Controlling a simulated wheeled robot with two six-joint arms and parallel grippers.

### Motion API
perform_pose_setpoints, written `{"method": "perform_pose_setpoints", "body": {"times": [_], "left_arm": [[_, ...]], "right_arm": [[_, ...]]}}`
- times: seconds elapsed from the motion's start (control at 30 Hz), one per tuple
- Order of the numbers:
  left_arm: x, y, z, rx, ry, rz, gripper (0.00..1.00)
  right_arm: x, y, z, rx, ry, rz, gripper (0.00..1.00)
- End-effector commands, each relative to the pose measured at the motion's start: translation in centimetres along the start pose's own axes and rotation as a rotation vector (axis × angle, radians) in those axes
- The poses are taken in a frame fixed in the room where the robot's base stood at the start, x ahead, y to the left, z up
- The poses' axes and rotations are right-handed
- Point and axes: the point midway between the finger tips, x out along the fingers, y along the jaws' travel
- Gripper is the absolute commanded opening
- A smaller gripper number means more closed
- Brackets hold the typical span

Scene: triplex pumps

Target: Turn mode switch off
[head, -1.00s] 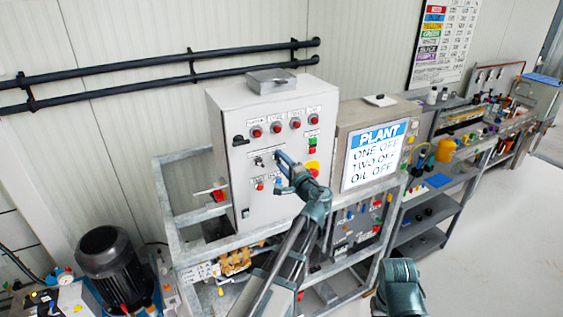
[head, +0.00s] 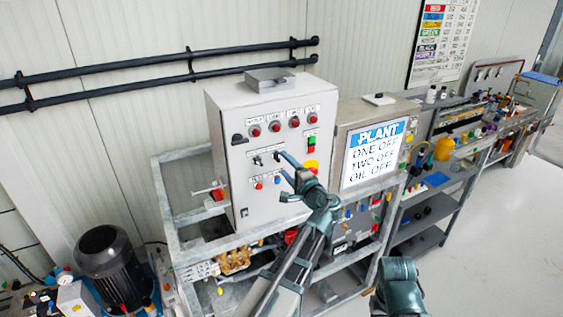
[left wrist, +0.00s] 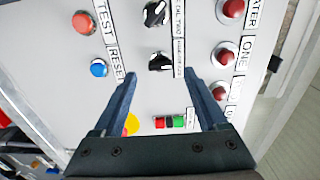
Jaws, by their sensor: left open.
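The light grey control cabinet (head: 262,215) carries two black rotary switches side by side. The right one (head: 276,156) is beside my left gripper's upper finger in the head view. In the left wrist view that black knob (left wrist: 160,62) lies just beyond and between the fingertips, and the other black knob (left wrist: 155,13) is farther up. Their labels are too small to read surely, so I cannot tell for certain which is the mode switch. My left gripper (head: 284,176) is open and empty in front of the panel. It also frames the wrist view (left wrist: 161,82).
Red lamps (head: 275,126) line the panel's top; red and blue buttons (left wrist: 98,68) sit near the knobs. A green and red button pair (left wrist: 170,122) and a yellow-backed button (left wrist: 131,125) lie between the fingers. The screen (head: 374,157) reads PLANT, ONE OFF, TWO OFF, OIL OFF.

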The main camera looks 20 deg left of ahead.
Motion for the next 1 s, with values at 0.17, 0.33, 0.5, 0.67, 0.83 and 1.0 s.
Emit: {"method": "perform_pose_setpoints", "body": {"times": [0.17,0.33,0.5,0.67,0.83,1.0], "left_arm": [[-4.4,0.0,0.1,0.0,0.005,0.0,0.75],[-7.4,0.0,0.1,0.0,0.004,0.0,0.75],[-9.2,0.0,0.1,0.0,0.002,0.0,0.75],[-9.9,0.0,0.0,0.0,0.001,0.0,0.75],[-9.9,0.0,0.0,0.0,0.0,0.0,0.75],[-9.9,0.0,0.0,0.0,0.0,0.0,0.75]], "right_arm": [[0.0,0.0,0.0,0.0,0.0,0.0,0.5],[0.0,0.0,0.0,0.0,0.0,0.0,0.5],[0.0,0.0,0.0,0.0,0.0,0.0,0.5],[0.0,0.0,0.0,0.0,0.0,0.0,0.5],[0.0,0.0,0.0,0.0,0.0,0.0,0.5],[0.0,0.0,0.0,0.0,0.0,0.0,0.5]]}}
